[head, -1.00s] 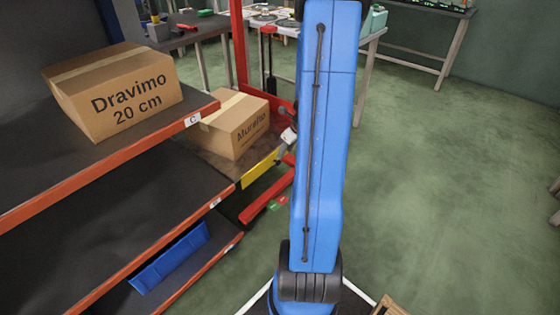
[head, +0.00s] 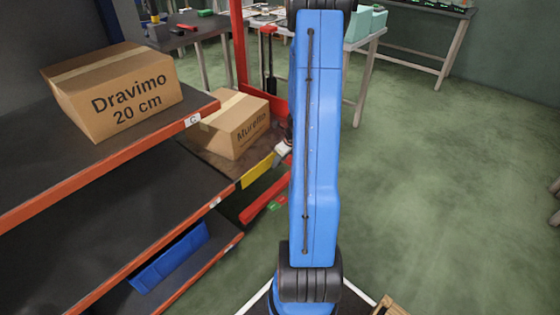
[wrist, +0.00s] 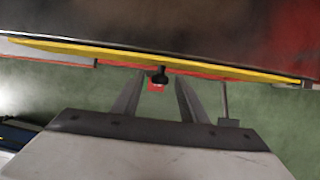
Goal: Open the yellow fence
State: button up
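The yellow fence (head: 258,170) is a low yellow strip along the front edge of the deck that bears the "Muretto" box. In the wrist view the fence (wrist: 225,70) runs across the upper part as a long, thin, slightly slanted strip. A black knob (wrist: 158,75) shows at its middle. My gripper (wrist: 160,84) is open, with its two grey fingers apart below the fence. The knob appears between the fingertips, and I cannot tell whether they touch it. In the head view my blue arm hides most of the gripper, which is near the fence's right end.
The "Muretto" box (head: 236,124) sits on the deck (head: 205,158) behind the fence. A shelf rack at left carries the "Dravimo" box (head: 115,92) and a blue bin (head: 170,258). A red mast (head: 238,50) stands behind the deck. The green floor (head: 440,190) at right is clear.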

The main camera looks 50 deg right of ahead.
grip_shut()
jog(key=shift+r, duration=2.95)
grip_release()
jog(key=v, duration=1.7)
jog(key=shift+r, duration=0.3)
jog(key=shift+a, duration=0.1)
